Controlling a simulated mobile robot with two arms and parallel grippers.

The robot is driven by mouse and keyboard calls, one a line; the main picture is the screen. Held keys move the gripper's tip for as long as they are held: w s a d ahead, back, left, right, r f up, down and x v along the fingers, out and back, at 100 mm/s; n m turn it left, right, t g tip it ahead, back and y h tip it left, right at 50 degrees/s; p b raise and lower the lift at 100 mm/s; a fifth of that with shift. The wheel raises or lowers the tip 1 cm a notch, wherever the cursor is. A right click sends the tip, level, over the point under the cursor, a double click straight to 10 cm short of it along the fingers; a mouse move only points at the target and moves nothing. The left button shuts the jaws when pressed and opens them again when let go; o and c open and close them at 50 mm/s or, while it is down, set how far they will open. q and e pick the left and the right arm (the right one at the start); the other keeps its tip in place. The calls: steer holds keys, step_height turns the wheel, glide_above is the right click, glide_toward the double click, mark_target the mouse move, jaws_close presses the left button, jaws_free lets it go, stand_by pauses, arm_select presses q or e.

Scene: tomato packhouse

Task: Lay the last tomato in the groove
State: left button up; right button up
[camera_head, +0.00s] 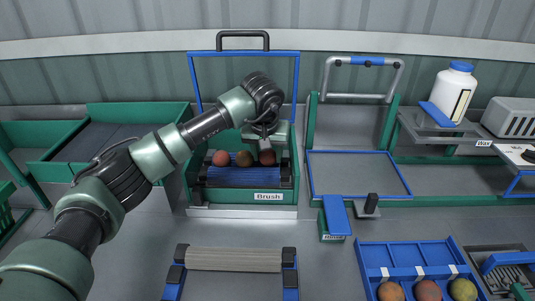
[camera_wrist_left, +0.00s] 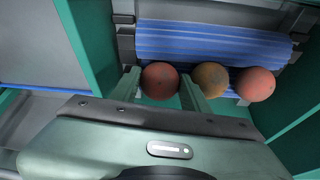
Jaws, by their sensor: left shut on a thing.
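The brush unit (camera_head: 230,197), labelled "Brush", stands at the back centre with a ribbed blue roller (camera_head: 243,177). Three tomatoes sit in a row behind the roller in the head view: a reddish one (camera_head: 221,158) at left, a browner one (camera_head: 244,159) in the middle and a red one (camera_head: 267,157) at right. My left gripper (camera_head: 266,150) reaches down over the right one and is shut on it. In the left wrist view its fingers flank this red tomato (camera_wrist_left: 160,80), beside the roller (camera_wrist_left: 205,42). Whether the tomato rests on the groove is hard to tell. My right gripper is out of view.
A blue tray (camera_head: 410,251) at the lower right holds three tomatoes in lanes. A grey roller stand (camera_head: 235,259) is at the front centre. A white bottle (camera_head: 453,93) stands on a shelf at right. Green bins (camera_head: 130,112) are at left. A raised blue frame (camera_head: 243,53) stands behind the brush.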

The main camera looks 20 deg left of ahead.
arm_select(q)
steer(key=shift+f, duration=0.45)
stand_by(0.3)
steer(key=o, duration=1)
steer(key=c, duration=0.3)
steer(key=shift+r+p, duration=2.15)
steer(key=shift+r, duration=1.4)
